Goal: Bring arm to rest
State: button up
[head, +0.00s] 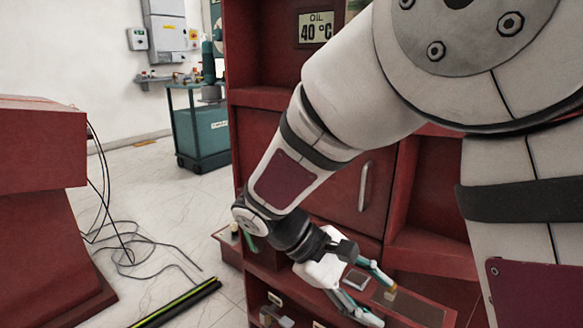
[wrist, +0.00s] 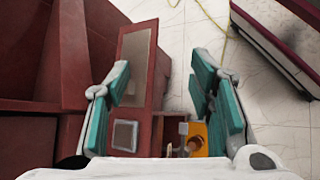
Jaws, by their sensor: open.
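My arm reaches down across the head view in front of a red cabinet (head: 265,97). My gripper (head: 386,304) is at its lower end, over a low red ledge with a flat panel (head: 418,308). Its teal fingers are apart, with nothing seen held between them. In the wrist view my gripper (wrist: 160,72) also shows spread fingers, with an empty gap. Below the gap lie the panel (wrist: 137,68) in its red frame, a small grey square (wrist: 125,134) and an orange-yellow part (wrist: 197,138).
The cabinet has a door handle (head: 365,186) and an oil display (head: 316,27) reading 40 °C. A red block (head: 40,150) stands at left, with loose black cables (head: 135,248) on the floor. A teal cart (head: 203,130) stands behind.

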jog(key=s+d+r+m+g+y, duration=0.1)
jog(key=s+d+r+m+y, duration=0.5)
jog(key=s, duration=0.5)
jog(key=s+m+t+y, duration=0.3)
jog(key=s+y, duration=0.1)
jog(key=s, duration=0.9)
notch_tip(320, 180, up, 38)
jog(key=t+p, duration=0.3)
jog(key=p, duration=3.3)
jog(key=shift+w+r+t, duration=0.15)
jog(key=shift+r+t, duration=0.1)
jog(key=shift+t, duration=0.15)
jog(key=shift+d, duration=0.1)
